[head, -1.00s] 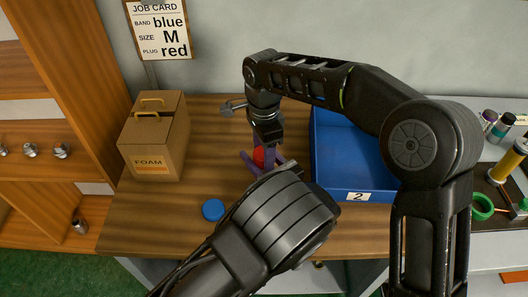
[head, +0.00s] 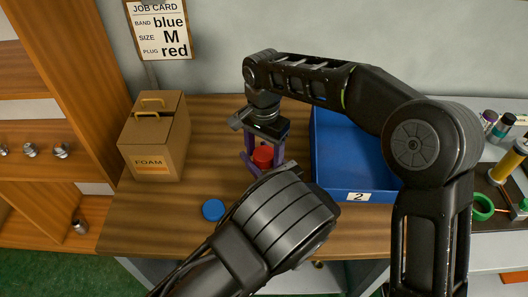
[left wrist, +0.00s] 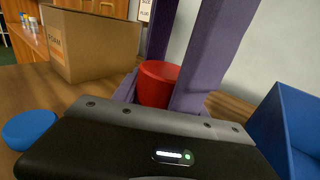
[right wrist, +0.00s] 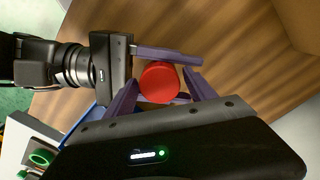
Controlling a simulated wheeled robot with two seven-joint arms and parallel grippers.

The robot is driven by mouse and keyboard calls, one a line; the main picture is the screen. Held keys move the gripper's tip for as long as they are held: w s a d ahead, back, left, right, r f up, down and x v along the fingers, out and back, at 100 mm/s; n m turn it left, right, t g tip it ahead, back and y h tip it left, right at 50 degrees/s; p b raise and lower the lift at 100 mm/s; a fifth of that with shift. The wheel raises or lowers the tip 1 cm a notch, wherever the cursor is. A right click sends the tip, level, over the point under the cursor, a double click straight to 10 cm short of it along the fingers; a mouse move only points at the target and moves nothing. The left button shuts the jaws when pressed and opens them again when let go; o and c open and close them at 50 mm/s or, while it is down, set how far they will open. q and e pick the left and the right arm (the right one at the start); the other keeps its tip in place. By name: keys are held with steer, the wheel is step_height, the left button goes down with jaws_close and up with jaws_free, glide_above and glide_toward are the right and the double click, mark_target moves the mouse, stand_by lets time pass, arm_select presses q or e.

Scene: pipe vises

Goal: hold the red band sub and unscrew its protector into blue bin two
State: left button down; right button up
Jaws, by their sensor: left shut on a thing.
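The red protector (head: 263,157) faces up as a round cap near the bench middle. It also shows in the left wrist view (left wrist: 157,84) and right wrist view (right wrist: 158,82). The sub's body below it is hidden. My left gripper (right wrist: 166,74) reaches in low from the side, its purple fingers shut on the sub under the cap; in the head view my arm mostly covers it. My right gripper (head: 264,152) points down from above, open, with one purple finger on each side of the cap. Blue bin two (head: 345,185), labelled 2, stands just to the right; its visible floor is bare.
A blue round cap (head: 213,210) lies on the bench at front left. A FOAM box (head: 150,140) stands at the left. A job card (head: 158,30) hangs on the wall. Shelves with metal fittings are far left; bottles and green tape are far right.

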steer(key=shift+o, duration=0.4)
steer(key=shift+r, duration=2.25)
steer(key=shift+c, duration=0.4)
steer(key=shift+r, duration=0.1)
steer(key=shift+c, duration=0.8)
steer(key=shift+r+m, duration=0.15)
steer(key=shift+m, duration=0.35)
steer(key=shift+c, duration=0.2)
step_height(320, 180, up, 3)
steer(key=m, duration=0.5)
steer(key=shift+m, duration=0.3)
